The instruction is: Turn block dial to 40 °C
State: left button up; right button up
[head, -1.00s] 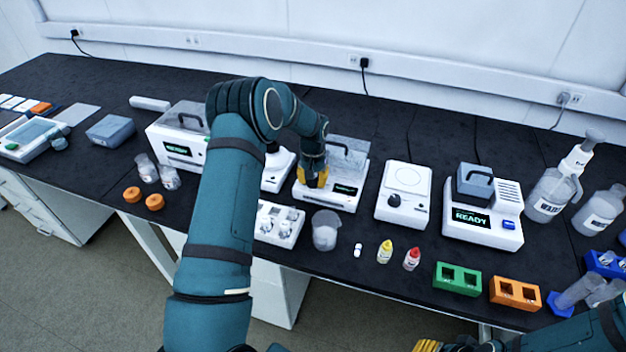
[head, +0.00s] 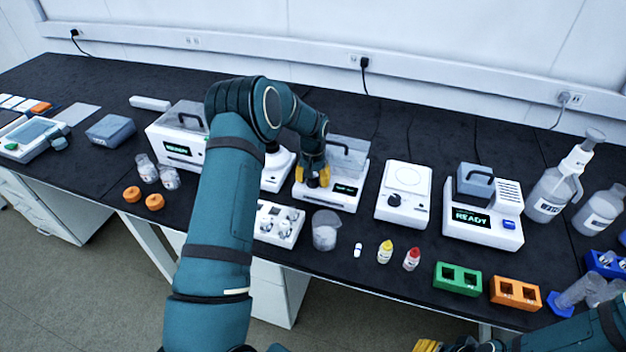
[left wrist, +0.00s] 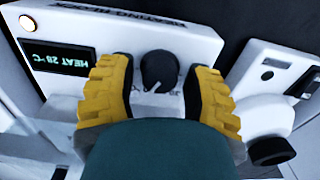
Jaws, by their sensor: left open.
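The heating block (head: 328,196) is a white unit with a clear cover at the middle of the bench. In the left wrist view its dark display (left wrist: 45,52) reads HEAT 28 °C, upside down. Its black round dial (left wrist: 159,71) has a pale pointer mark toward the lower edge. My left gripper (head: 314,174) is over the block's front. Its yellow fingers are open, one on each side of the dial, with gaps visible in the left wrist view (left wrist: 160,92). My right gripper (head: 428,345) shows only in part at the bottom edge, so its jaws cannot be judged.
A white unit with a dark knob (head: 403,194) stands just right of the block. A white instrument reading READY (head: 483,232) is farther right. A beaker (head: 325,230), small dropper bottles (head: 385,252) and a green rack (head: 457,278) stand along the front edge.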

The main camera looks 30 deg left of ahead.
pick_arm(q)
notch_tip(320, 180, up, 12)
jog(key=shift+f, duration=0.2)
dwell(0.4)
